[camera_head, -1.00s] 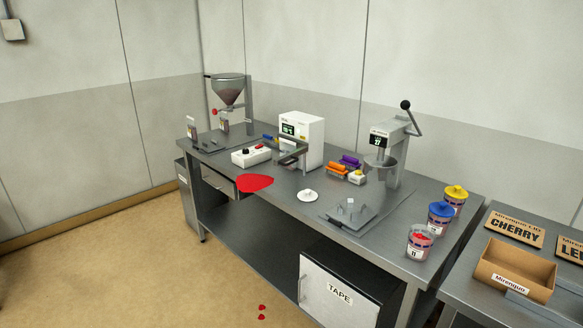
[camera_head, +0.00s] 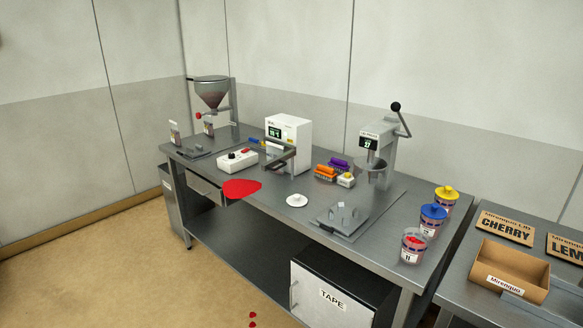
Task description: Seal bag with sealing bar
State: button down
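The sealing machine (camera_head: 289,140) is a white box with a small green display, standing near the back middle of the grey workbench. Its dark sealing bar (camera_head: 281,160) sticks out at the front. Small upright pouches stand at the bench's left end, one at the front (camera_head: 174,134) and one under the hopper spout (camera_head: 209,126). They look like bags, but are too small to tell whether they are open or sealed. I cannot make out a bag at the sealing bar. My gripper is not in view.
A cardboard tray (camera_head: 510,272) is at right. Floor at left is clear.

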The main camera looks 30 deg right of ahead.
aim_at(281, 159)
jog(key=i, duration=0.85)
jog(key=u, duration=0.05)
